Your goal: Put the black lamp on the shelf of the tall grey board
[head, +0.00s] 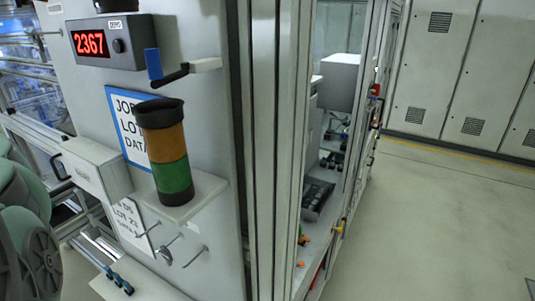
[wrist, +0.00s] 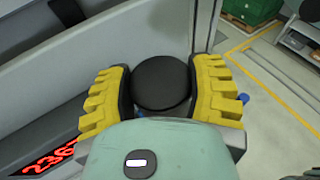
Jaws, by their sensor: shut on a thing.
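In the wrist view my gripper (wrist: 162,88) has its yellow fingers shut on the black lamp (wrist: 161,82), whose round dark top shows between them. My gripper is out of the head view. The tall grey board (head: 212,115) stands at the left of the head view. Its small pale shelf (head: 205,190) juts from the front and carries an orange and green stacked light (head: 168,150) with a black top, standing upright. A dark thing (head: 115,5) is cut off at the top edge above the display; I cannot tell if it is the held lamp.
A red number display (head: 92,43), a blue-handled crank (head: 170,72), a pale box (head: 97,168) and hooks (head: 180,250) project from the board around the shelf. A framed machine cell stands right of the board. The floor (head: 430,220) at far right is clear.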

